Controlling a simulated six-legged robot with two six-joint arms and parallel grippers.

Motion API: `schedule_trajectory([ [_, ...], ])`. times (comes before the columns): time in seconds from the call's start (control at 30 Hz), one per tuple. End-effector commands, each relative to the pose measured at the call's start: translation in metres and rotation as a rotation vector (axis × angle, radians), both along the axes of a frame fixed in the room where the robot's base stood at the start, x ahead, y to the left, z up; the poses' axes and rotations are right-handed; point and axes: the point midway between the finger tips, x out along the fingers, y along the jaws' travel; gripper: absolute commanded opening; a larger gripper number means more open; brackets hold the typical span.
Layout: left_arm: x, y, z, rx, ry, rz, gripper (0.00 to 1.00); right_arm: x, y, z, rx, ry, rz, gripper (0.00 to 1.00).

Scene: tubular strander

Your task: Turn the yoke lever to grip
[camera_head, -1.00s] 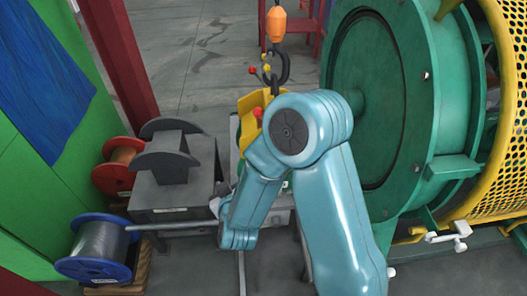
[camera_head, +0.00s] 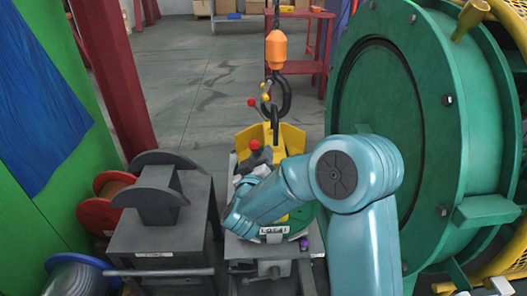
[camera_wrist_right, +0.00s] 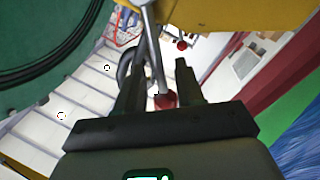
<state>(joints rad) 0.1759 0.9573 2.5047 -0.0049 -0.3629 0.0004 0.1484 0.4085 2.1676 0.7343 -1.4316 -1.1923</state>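The yellow yoke (camera_head: 290,139) hangs below the crane hook (camera_head: 281,97) over the stand with the green reel. A lever with a red knob (camera_head: 255,145) rises at the yoke's front left. My left gripper is not in view.
A second red ball (camera_head: 251,102) on a thin lever sits beside the hook. The big green drum (camera_head: 430,130) stands close on the right. A dark cabinet (camera_head: 165,235) with wire spools is on the left. Open floor (camera_head: 200,70) lies behind.

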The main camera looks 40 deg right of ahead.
Motion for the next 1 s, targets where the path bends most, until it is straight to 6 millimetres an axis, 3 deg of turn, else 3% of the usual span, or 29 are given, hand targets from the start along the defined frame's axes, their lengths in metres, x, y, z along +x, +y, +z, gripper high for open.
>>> schedule_trajectory([
  [0.2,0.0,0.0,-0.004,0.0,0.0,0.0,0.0,0.016,-0.024,0.0,-0.001,0.0,0.001,0.37],
  [0.53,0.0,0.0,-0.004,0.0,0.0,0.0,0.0,0.02,-0.03,0.0,-0.001,0.0,0.003,0.37],
  [0.57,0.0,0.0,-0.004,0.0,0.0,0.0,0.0,0.02,-0.03,0.0,-0.001,0.0,0.003,0.34],
  [0.67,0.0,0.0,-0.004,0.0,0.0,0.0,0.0,0.02,-0.03,0.0,-0.001,0.0,0.003,0.01],
  [1.0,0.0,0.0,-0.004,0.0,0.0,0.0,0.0,0.019,-0.03,0.001,0.012,-0.01,0.002,0.0],
])
